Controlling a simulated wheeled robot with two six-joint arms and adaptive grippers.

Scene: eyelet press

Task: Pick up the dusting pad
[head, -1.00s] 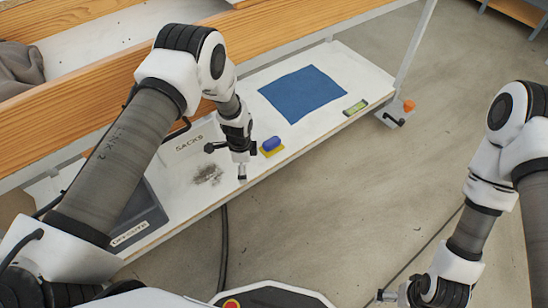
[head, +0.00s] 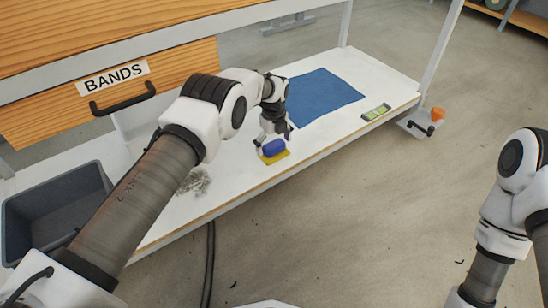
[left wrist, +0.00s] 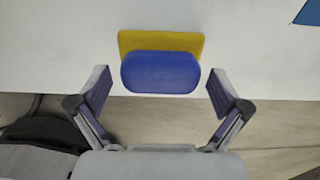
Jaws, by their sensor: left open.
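The dusting pad (head: 273,149) has a blue rounded grip on a yellow base and lies on the white shelf near its front edge. In the left wrist view the pad (left wrist: 160,72) sits ahead of and between the fingers, blue grip toward me. My left gripper (head: 274,140) is open and close at the pad. In the left wrist view the left gripper (left wrist: 159,95) has its fingers spread wider than the blue grip, with gaps on both sides. My right arm shows at the right edge of the head view, but its gripper is out of the picture.
The white shelf (head: 240,187) carries a blue cloth (head: 322,97), a green level (head: 376,112) and a dark dust patch (head: 195,181). A grey bin (head: 50,212) stands at left. A wooden drawer marked BANDS (head: 120,90) hangs above the shelf.

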